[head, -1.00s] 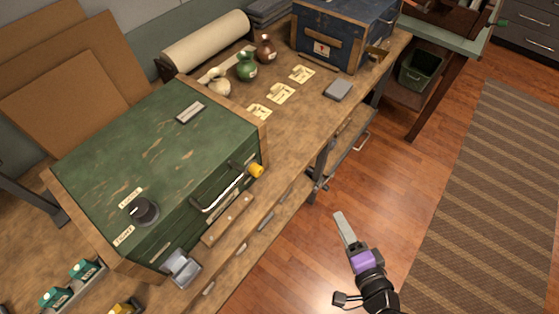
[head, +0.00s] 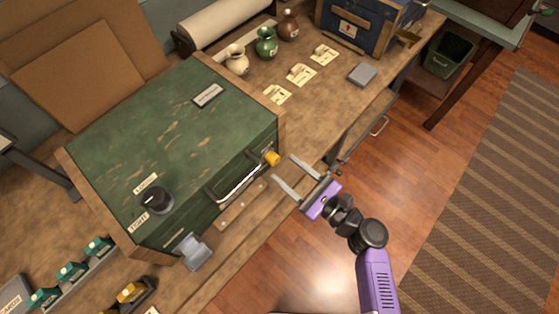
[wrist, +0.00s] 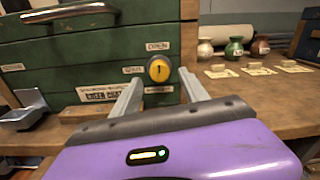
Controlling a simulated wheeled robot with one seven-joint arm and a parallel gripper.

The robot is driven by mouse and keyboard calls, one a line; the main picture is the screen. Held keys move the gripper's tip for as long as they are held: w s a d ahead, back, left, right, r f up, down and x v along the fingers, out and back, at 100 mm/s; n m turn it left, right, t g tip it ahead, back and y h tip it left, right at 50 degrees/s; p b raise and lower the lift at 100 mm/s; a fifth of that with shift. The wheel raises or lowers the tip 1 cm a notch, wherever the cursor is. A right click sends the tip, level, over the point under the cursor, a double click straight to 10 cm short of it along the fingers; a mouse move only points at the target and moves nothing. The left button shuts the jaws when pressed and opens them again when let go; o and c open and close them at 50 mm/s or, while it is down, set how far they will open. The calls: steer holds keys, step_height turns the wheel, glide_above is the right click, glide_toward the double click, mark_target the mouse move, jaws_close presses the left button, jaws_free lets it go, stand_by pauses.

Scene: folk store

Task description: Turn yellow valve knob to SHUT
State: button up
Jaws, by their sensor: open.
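The yellow valve knob (head: 272,158) sticks out from the front of the green cabinet (head: 170,130), near its right end. In the wrist view the knob (wrist: 159,69) faces me with a small dark, roughly upright mark. An OPEN label (wrist: 157,46) is above it, a smaller label (wrist: 132,70) is at its left, and another below is too small to read surely. My gripper (head: 283,168) is open and empty, pointing at the knob. Its fingers lie to either side of the knob in the wrist view, seemingly just short of it.
A metal handle (head: 238,183) is left of the knob on the cabinet front. A black dial (head: 157,200) sits on the cabinet top. Small vases (head: 266,42) and paper cards (head: 301,75) stand on the workbench to the right. The floor in front of the bench is clear.

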mark_target(276, 162)
steer(key=shift+x, duration=1.65)
jaws_close()
